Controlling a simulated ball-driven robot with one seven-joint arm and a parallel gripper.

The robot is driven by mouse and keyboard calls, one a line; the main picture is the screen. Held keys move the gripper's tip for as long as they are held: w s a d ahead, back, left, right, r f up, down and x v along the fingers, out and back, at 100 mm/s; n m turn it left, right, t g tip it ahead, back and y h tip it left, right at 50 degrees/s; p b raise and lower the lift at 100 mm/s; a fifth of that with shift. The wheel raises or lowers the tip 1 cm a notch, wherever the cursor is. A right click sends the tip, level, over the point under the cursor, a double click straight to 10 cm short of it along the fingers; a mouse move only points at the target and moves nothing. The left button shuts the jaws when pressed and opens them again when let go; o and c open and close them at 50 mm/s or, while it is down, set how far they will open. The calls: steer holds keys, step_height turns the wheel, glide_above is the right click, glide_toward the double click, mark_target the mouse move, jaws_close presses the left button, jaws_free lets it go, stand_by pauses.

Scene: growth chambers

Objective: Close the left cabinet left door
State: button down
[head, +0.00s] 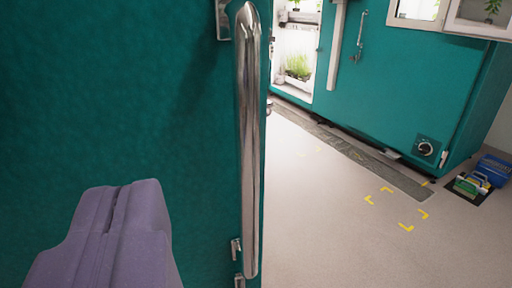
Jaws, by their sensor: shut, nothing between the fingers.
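A large teal door panel (130,95) fills the left of the view, close in front of me. I take it for the left cabinet's left door, but its hinge side is out of view. A long vertical chrome handle (249,150) runs near its right edge. Small metal latch parts (237,250) sit beside the handle's lower end. My gripper (118,192), with grey-purple fingers, is shut and empty at the lower left. It is in front of the panel, left of the handle. I cannot tell whether the fingertips touch the panel.
Across a pale floor (320,215) stands another teal cabinet (410,85) with a dial (427,148). A lit chamber with green plants (298,67) stands left of it. A blue box (494,169) lies on the floor at far right. Yellow corner marks (407,227) are on the open floor.

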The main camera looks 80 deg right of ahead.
mark_target(156, 91)
steer(key=b+x, duration=0.2)
steer(key=x, duration=1.1)
steer(key=shift+w+d, duration=0.1)
steer(key=shift+d, duration=0.05)
steer(key=shift+d, duration=0.1)
